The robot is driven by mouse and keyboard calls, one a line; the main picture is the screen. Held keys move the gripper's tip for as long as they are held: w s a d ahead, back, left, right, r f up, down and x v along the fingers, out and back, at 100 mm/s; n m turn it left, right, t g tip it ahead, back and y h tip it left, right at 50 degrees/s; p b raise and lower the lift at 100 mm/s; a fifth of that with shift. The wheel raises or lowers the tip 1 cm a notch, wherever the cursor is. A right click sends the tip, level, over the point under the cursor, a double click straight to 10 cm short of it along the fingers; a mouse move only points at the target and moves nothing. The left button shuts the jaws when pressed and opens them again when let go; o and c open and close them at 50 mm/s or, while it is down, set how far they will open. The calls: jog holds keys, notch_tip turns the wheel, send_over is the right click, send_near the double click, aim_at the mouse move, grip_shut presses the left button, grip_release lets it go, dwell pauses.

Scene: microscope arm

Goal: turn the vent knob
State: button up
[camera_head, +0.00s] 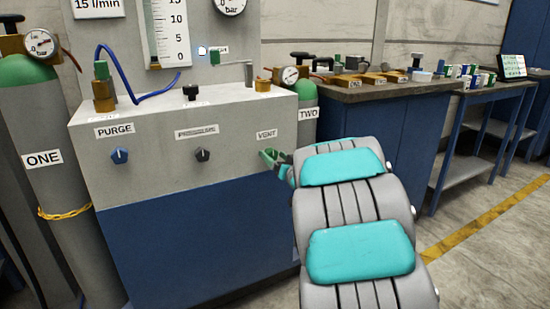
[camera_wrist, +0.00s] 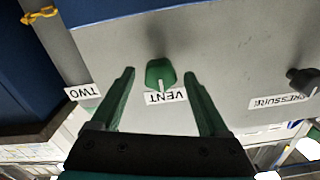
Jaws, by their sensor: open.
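The vent knob (camera_wrist: 160,73) is a small green knob with a pale pointer line, on the grey panel beside the VENT label (camera_wrist: 166,97). In the wrist view it sits between and just beyond the two green fingers of my gripper (camera_wrist: 158,78), which are open with gaps on both sides; I see no contact. In the head view my gripper (camera_head: 270,158) is at the panel just below the VENT label (camera_head: 266,134), and it and my arm hide the knob there.
The panel also carries a blue PURGE knob (camera_head: 119,156) and a black PRESSURE knob (camera_head: 202,154). Gas cylinder ONE (camera_head: 45,190) stands at the left, and cylinder TWO (camera_head: 306,130) stands close behind my gripper. A dark workbench (camera_head: 375,92) is at the right.

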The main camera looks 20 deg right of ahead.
grip_shut()
dwell(0.6)
